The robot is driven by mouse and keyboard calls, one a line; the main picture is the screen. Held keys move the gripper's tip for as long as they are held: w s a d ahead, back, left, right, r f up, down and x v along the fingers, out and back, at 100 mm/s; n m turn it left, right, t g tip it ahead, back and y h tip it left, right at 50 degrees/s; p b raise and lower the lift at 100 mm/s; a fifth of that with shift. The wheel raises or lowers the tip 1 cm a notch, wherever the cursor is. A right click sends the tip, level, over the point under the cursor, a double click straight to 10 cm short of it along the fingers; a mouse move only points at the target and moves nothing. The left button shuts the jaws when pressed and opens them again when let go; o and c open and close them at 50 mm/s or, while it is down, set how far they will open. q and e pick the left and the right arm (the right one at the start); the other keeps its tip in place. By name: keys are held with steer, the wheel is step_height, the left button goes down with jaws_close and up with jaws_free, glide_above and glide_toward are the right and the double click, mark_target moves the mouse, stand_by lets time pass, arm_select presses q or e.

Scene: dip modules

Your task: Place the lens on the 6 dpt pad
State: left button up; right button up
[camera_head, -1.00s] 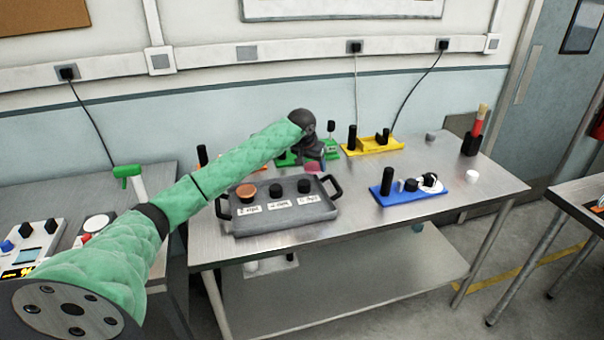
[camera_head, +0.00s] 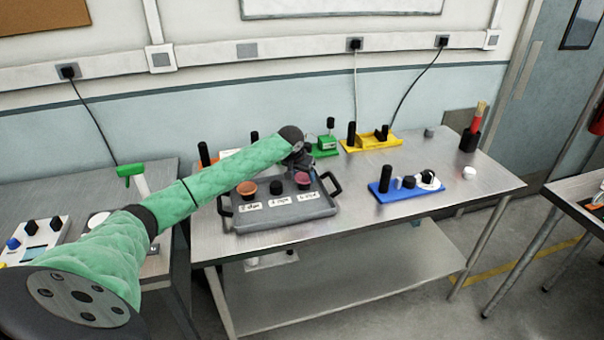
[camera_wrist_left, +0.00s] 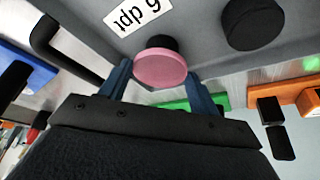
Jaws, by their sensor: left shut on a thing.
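A pink lens (camera_wrist_left: 160,70) is held between the blue fingers of my left gripper (camera_wrist_left: 158,78) in the left wrist view. In the head view, the lens (camera_head: 303,179) appears at the right black pad of the grey tray (camera_head: 262,223). Part of the dark pad (camera_wrist_left: 162,41) shows behind the lens, beside the upside-down "6 dpt" label (camera_wrist_left: 134,14). I cannot tell whether lens and pad touch. My left gripper (camera_head: 303,166) is partly hidden by its own wrist in the head view. My right gripper is not in view.
An orange-brown lens (camera_head: 247,188) sits on the tray's left pad; the middle pad (camera_head: 277,188) is bare. Behind stands a green fixture (camera_head: 327,143), with a yellow one (camera_head: 372,142) to its right. A blue fixture (camera_head: 405,191) stands right of the tray.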

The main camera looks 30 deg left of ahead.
arm_select(q)
steer(key=shift+f, duration=0.1)
steer(key=o, duration=0.9)
steer(key=shift+o, duration=0.2)
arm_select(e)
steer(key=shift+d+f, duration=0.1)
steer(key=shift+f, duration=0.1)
arm_select(q)
steer(key=shift+s+r, duration=0.15)
steer(key=shift+r, duration=0.3)
steer(key=b+v, duration=0.3)
steer(key=v, duration=0.8)
steer(key=shift+r, duration=0.2)
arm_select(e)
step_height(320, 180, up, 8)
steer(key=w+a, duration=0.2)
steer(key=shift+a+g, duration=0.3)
arm_select(q)
steer(key=shift+f, duration=0.1)
